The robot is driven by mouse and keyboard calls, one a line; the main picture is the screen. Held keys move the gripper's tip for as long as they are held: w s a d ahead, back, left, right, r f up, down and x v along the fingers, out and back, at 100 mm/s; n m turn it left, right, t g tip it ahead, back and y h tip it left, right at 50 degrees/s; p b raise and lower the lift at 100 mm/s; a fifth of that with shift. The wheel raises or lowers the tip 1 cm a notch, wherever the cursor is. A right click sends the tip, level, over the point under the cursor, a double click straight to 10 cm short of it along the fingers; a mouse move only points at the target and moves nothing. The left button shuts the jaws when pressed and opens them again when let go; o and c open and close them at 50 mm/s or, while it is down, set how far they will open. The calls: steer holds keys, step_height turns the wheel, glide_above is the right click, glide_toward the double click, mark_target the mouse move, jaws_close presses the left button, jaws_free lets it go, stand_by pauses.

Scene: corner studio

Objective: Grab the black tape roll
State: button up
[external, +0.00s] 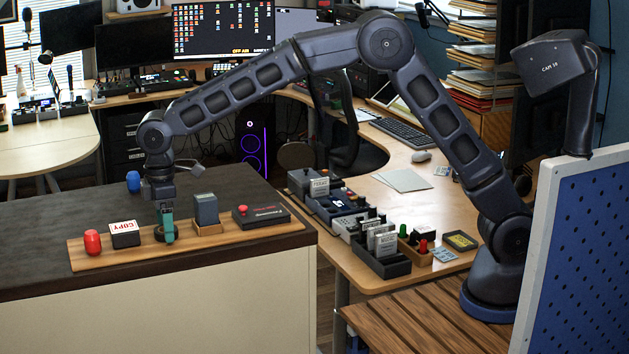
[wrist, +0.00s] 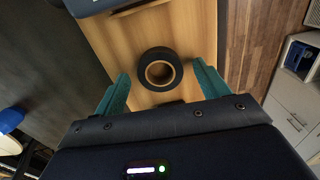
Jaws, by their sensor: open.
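The black tape roll (wrist: 142,72) lies flat on a wooden board, with its tan core ring and open centre facing my wrist camera. In the external view the tape roll (external: 158,233) shows as a dark ring, partly hidden by a teal finger. My gripper (wrist: 161,72) is open, with one teal finger on each side of the roll and a visible gap to each. In the external view my gripper (external: 167,226) points down over the board at the roll. The exact height of the fingertips against the roll is hard to tell.
The wooden board (external: 88,262) lies on a dark counter top (external: 50,225). Left of the roll are a COPY box (external: 125,234) and a red cylinder (external: 92,242). Right of it are a grey block in a wooden holder (external: 206,210) and a dark box with a red knob (external: 262,215).

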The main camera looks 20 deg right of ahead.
steer(key=shift+f, duration=0.3)
steer(key=c, duration=1)
steer(key=shift+c, duration=0.2)
